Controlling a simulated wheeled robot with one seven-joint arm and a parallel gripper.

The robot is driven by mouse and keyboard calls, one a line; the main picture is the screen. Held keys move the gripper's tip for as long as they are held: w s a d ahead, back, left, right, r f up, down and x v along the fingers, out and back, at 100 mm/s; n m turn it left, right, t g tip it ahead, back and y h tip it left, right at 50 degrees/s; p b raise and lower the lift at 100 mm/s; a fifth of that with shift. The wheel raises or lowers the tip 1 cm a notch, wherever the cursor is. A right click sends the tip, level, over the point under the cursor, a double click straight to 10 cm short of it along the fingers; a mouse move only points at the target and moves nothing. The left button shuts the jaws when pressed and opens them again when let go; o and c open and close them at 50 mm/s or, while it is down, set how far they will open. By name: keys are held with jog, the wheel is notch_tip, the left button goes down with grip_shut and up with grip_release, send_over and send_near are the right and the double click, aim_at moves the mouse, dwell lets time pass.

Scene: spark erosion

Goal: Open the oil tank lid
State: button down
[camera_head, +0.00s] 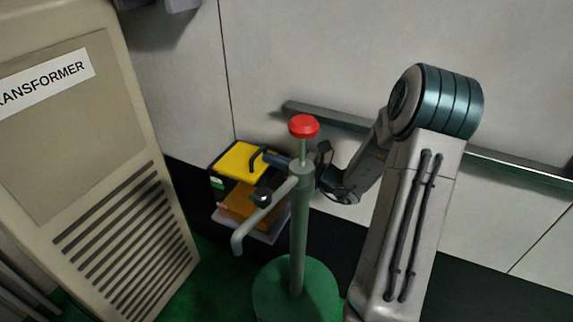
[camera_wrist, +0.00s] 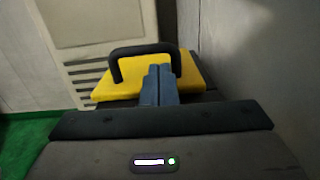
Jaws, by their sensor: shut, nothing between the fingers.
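The yellow lid (camera_head: 238,158) is on the upper part of a small dark unit in the corner, beside the transformer cabinet. It also shows in the wrist view (camera_wrist: 118,88), with a black arched handle (camera_wrist: 117,68). The handle shows in the head view (camera_head: 256,158) too. My gripper (camera_wrist: 159,72) is shut and empty, its blue fingers together at the handle's arch. I cannot tell whether they touch the handle. In the head view my gripper (camera_head: 268,157) is partly hidden behind the green stand. Whether the lid is raised is unclear.
A green stand with a red knob (camera_head: 303,126) and a side spout (camera_head: 240,238) stands in front of the unit. An orange part (camera_head: 238,203) shows below the lid. The transformer cabinet (camera_head: 85,150) is at the left. A wall with a rail (camera_head: 520,170) is behind.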

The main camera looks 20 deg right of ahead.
aim_at(263, 149)
jog(key=shift+w+a, duration=0.2)
jog(key=shift+a, duration=0.05)
jog(key=shift+r, duration=0.1)
jog(key=shift+r+g+h+p, duration=0.3)
jog(key=shift+r+p, duration=0.1)
jog(key=shift+p, duration=0.45)
jog(key=shift+r, duration=0.1)
jog(key=shift+w+a+r+g+h+p, duration=0.15)
jog(key=shift+r+p, duration=0.25)
jog(key=shift+p, duration=0.25)
jog(key=shift+w+r+g+h+p, duration=0.15)
jog(key=shift+r+p, duration=0.25)
jog(key=shift+p, duration=0.2)
jog(key=shift+w+a+r+p, duration=0.1)
jog(key=shift+a+r+p, duration=0.05)
jog(key=shift+r+p, duration=0.35)
jog(key=shift+w+a+r+p, duration=0.1)
jog(key=shift+a+r+p, duration=0.05)
jog(key=shift+r+p, duration=0.25)
jog(key=shift+w+a+r+p, duration=0.25)
jog(key=shift+r, duration=0.3)
jog(key=shift+w+a+r+p, duration=0.25)
jog(key=shift+r, duration=0.25)
